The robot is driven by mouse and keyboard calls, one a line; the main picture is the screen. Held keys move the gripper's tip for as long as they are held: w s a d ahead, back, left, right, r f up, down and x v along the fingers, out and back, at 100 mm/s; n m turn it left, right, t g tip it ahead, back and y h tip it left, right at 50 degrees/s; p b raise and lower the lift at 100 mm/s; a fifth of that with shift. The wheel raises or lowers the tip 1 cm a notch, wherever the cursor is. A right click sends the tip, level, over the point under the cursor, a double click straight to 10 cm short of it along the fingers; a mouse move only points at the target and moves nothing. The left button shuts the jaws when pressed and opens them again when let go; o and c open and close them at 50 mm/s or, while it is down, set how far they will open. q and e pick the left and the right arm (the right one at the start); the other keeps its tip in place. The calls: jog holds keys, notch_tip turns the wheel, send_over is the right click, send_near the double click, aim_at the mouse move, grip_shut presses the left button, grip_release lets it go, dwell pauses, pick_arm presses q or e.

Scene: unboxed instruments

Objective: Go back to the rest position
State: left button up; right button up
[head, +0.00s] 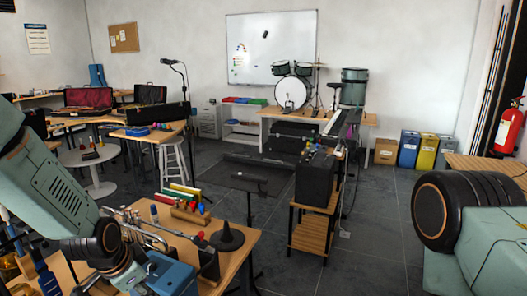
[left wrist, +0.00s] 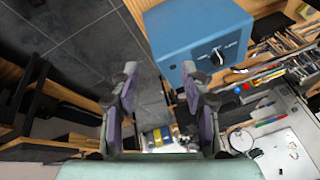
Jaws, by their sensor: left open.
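My left gripper (left wrist: 160,72) is open in the left wrist view, with nothing between its fingers. A blue box (left wrist: 200,30) with a dark dial on its face is just beyond the fingertips, up and to the right; I cannot tell whether they touch. In the head view my left arm comes in from the left and bends down at the lower left, next to the blue box (head: 172,274) on the near wooden table (head: 236,262). The fingers are hard to make out there. Part of my right arm shows at the lower right; its gripper is out of frame.
The near table also holds a black cone-shaped stand (head: 227,238), metal instruments and coloured pegs. A black amplifier (head: 315,178) stands on a wooden stand to the right. Drums (head: 292,92) are at the back. The grey floor (head: 385,225) at right centre is clear.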

pick_arm(q)
jog(key=s+d+f+n+b, duration=0.1)
jog(key=s+f+n+b, duration=0.25)
jog(key=s+f, duration=0.45)
jog(key=s+d+f+n+b, duration=0.25)
jog(key=s+f+n, duration=0.25)
jog(key=f, duration=0.5)
jog(key=s+f+g+b, duration=0.2)
jog(key=s+f+b, duration=0.2)
jog(key=s+f, duration=0.3)
jog(key=s+f+n+g+y+b, duration=0.1)
jog(key=s+f, duration=0.5)
jog(key=s, duration=0.8)
jog(key=g+b, duration=0.1)
jog(key=b, duration=0.1)
jog(key=shift+f+b, duration=0.4)
